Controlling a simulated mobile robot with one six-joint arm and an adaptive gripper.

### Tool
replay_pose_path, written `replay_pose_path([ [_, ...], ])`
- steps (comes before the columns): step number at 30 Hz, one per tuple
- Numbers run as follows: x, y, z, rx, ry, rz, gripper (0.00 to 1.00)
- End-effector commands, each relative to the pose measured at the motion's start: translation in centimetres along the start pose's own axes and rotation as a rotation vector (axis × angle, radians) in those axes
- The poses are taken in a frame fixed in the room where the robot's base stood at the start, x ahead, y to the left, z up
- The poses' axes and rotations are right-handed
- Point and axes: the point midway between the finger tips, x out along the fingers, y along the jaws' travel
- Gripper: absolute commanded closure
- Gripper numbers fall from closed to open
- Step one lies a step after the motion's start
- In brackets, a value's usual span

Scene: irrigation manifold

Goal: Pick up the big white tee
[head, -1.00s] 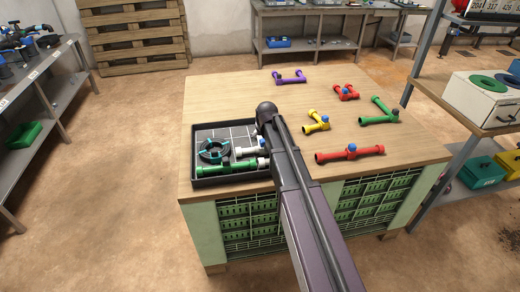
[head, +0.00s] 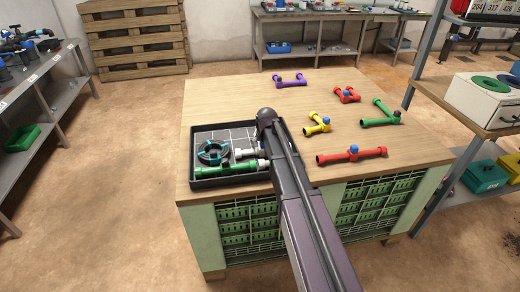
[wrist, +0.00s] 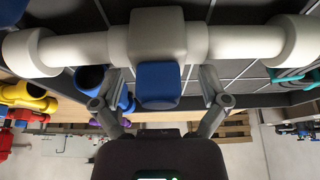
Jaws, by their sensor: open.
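The big white tee (wrist: 158,38) fills the top of the wrist view, a white pipe with thick flared ends and a blue stub (wrist: 158,84) at its middle. My gripper (wrist: 158,92) is open, with one finger on each side of the blue stub. Whether the fingers touch it, I cannot tell. In the head view, white pipe parts (head: 245,153) show in the dark tray (head: 230,183), partly hidden by my arm. My fingers are hidden there.
The tray also holds a teal-and-black ring (head: 213,152) and a green pipe (head: 222,169). Red (head: 352,154), yellow (head: 317,124), green (head: 380,116) and purple (head: 290,81) fittings lie on the wooden table (head: 235,100). The table's far left is clear.

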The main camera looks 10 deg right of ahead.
Motion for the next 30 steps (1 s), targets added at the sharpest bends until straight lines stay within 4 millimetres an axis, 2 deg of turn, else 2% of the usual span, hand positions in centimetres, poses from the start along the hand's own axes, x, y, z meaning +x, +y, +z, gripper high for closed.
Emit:
replay_pose_path([
  [4, 0.00, 0.01, 0.00, 0.000, 0.000, 0.000, 0.06],
  [5, 0.00, 0.01, 0.00, 0.000, 0.000, 0.000, 0.12],
  [12, 0.00, 0.01, 0.01, 0.000, 0.000, 0.000, 0.83],
  [14, 0.01, 0.01, 0.01, 0.000, 0.000, 0.000, 1.00],
  [30, -0.58, -0.02, -0.25, 0.000, 0.000, 0.000, 1.00],
])
